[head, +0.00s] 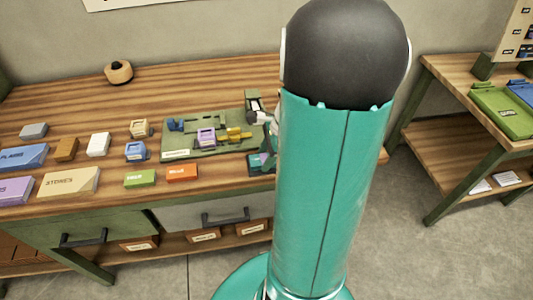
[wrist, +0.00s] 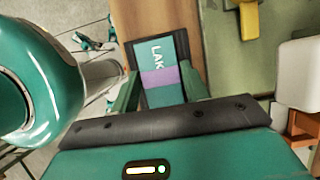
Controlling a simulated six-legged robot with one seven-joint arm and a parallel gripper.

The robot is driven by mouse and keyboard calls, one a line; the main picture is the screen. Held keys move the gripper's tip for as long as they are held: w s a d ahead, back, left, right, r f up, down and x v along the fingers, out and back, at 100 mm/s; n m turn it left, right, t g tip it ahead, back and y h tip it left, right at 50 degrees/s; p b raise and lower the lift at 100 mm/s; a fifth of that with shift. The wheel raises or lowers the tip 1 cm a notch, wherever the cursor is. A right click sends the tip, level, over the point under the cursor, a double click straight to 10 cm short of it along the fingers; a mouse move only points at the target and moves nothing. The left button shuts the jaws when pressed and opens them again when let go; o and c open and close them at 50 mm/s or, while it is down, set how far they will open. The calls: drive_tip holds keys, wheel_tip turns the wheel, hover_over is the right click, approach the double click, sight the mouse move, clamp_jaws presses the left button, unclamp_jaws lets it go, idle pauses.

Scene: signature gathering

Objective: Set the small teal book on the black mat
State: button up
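The small teal book (wrist: 165,52) shows in the wrist view with white letters "LAK" and a purple band. It lies within the dark outline of the black mat (wrist: 195,50). My gripper (wrist: 157,80) has its two green fingers apart, one on each side of the book's near part. It looks open, with no clear grip on the book. In the head view the book (head: 265,157) and the black mat (head: 253,170) show at the right of the workbench, partly hidden by my arm.
A green board (head: 215,144) with a purple, a yellow and a blue piece lies left of the mat. Orange (head: 182,171) and green (head: 140,178) blocks lie in front. More blocks stand at left. A second table (head: 500,130) stands at right.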

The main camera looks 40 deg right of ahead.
drive_tip(key=shift+o, duration=1.3)
drive_tip(key=shift+s, duration=0.1)
drive_tip(key=v, duration=1.2)
drive_tip(key=s+a+r+n+t+h, duration=0.1)
drive_tip(key=a+r+n, duration=0.3)
drive_tip(key=a+n, duration=0.8)
drive_tip(key=a+r+n+t+h, duration=0.2)
drive_tip(key=a+r+n, duration=0.2)
drive_tip(key=a+n, duration=0.8)
drive_tip(key=a, duration=0.3)
drive_tip(key=shift+s+n+h, duration=0.3)
drive_tip(key=shift+s+n, duration=0.05)
drive_tip(key=shift+n, duration=0.05)
